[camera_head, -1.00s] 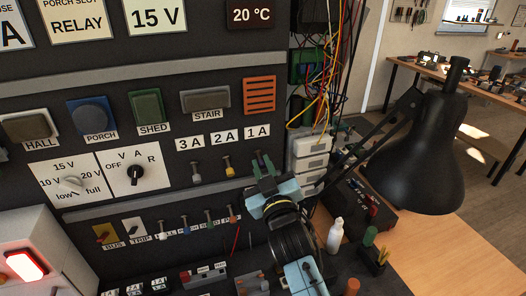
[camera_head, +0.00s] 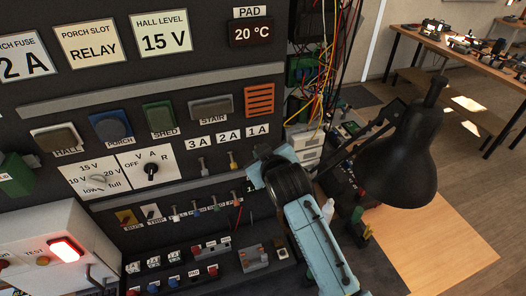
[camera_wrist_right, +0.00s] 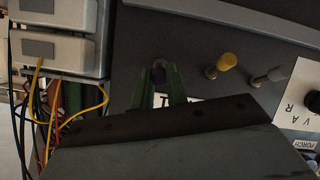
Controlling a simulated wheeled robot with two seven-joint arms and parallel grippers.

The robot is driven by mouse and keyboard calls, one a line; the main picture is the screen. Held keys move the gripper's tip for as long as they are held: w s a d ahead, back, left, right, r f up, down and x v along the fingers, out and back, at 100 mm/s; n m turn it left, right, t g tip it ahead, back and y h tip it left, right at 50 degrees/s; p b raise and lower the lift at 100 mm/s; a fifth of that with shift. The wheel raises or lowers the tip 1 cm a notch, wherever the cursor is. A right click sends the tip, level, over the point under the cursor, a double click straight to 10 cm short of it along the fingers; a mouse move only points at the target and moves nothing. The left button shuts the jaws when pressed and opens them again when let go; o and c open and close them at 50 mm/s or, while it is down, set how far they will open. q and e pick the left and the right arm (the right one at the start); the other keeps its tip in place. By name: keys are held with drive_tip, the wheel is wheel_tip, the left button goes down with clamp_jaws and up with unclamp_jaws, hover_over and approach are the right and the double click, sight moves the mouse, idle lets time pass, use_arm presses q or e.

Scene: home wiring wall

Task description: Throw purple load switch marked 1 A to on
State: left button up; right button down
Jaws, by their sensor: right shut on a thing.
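The purple load switch (camera_wrist_right: 158,71) shows as a dark lever between the green fingertips of my right gripper (camera_wrist_right: 160,84) in the right wrist view. The gripper is shut on it. Whether the lever points up or down cannot be told. In the head view my right gripper (camera_head: 263,154) is at the panel just below the 1 A label (camera_head: 257,131) and hides the switch. The yellow 2 A switch (camera_head: 233,160) is beside it, also seen in the wrist view (camera_wrist_right: 227,61). The grey 3 A switch (camera_head: 203,167) is further left. My left gripper is not in view.
A black lamp (camera_head: 425,150) stands close on the right of my arm. Loose coloured wires (camera_head: 325,85) hang beside the panel. A row of small coloured levers (camera_head: 208,207) lies below the load switches. A white box with a lit red button (camera_head: 65,249) is at lower left.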

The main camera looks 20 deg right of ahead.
drive_tip(key=shift+w+r+g, duration=0.25)
drive_tip(key=shift+r+g, duration=0.2)
drive_tip(key=shift+g, duration=0.55)
drive_tip(key=c, duration=1.4)
unclamp_jaws()
drive_tip(key=v, duration=1.3)
drive_tip(key=shift+s+r+b, duration=0.1)
drive_tip(key=shift+r+b, duration=0.05)
drive_tip(key=shift+b, duration=0.2)
